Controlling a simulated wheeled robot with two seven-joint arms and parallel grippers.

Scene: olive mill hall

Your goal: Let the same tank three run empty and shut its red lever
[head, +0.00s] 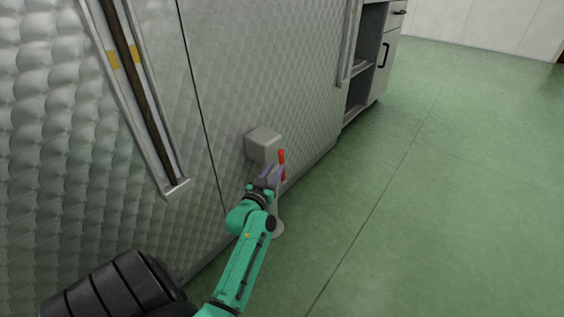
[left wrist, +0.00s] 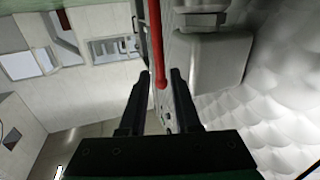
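The red lever (head: 282,160) stands upright beside a grey box-shaped fitting (head: 264,143) low on the quilted metal tank wall (head: 235,70). My left gripper (head: 272,178) is at the lever, just below the fitting. In the left wrist view the red lever (left wrist: 156,42) reaches down between the two fingertips of the left gripper (left wrist: 161,76). The fingers are apart, with small gaps seen on both sides of the lever. A tall gauge (head: 135,85) with a dark column and yellow marks runs down the wall. No tank number shows. My right gripper is not in view.
A pale round foot (head: 277,229) stands on the floor below the gripper. A second gauge (head: 349,45) is further along the wall. A grey cabinet (head: 385,55) with a drawer and shelves stands beyond. The green floor (head: 440,190) to the right is clear.

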